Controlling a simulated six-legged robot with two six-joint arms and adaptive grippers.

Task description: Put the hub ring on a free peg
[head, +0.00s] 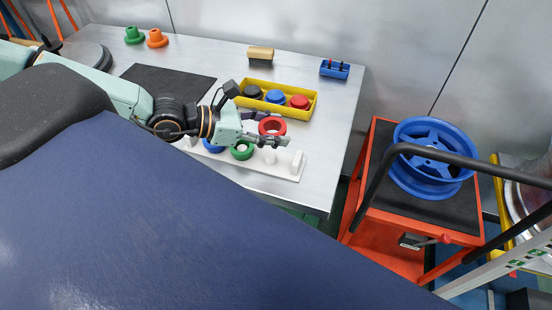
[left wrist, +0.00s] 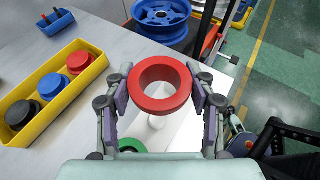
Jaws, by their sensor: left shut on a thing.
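The red hub ring (head: 282,128) is held by my left gripper (head: 272,141) above the white peg board (head: 285,172). In the left wrist view the red ring (left wrist: 160,105) sits between both fingers (left wrist: 160,92), its hole facing the camera. A white peg (left wrist: 157,123) shows partly below it, apart or touching I cannot tell. On the board, a blue ring (head: 213,147) and a green ring (head: 241,152) sit around pegs. Two pegs to the right are bare, the middle one (head: 270,156) and the end one (head: 297,160). My right gripper is not in view.
A yellow tray (head: 272,108) with black, blue and red knobbed parts stands behind the board. A dark mat (head: 168,82), green and orange cones, a wooden block (head: 260,54) and a small blue holder (head: 335,69) lie on the table. A red cart with a blue wheel (head: 432,158) stands right.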

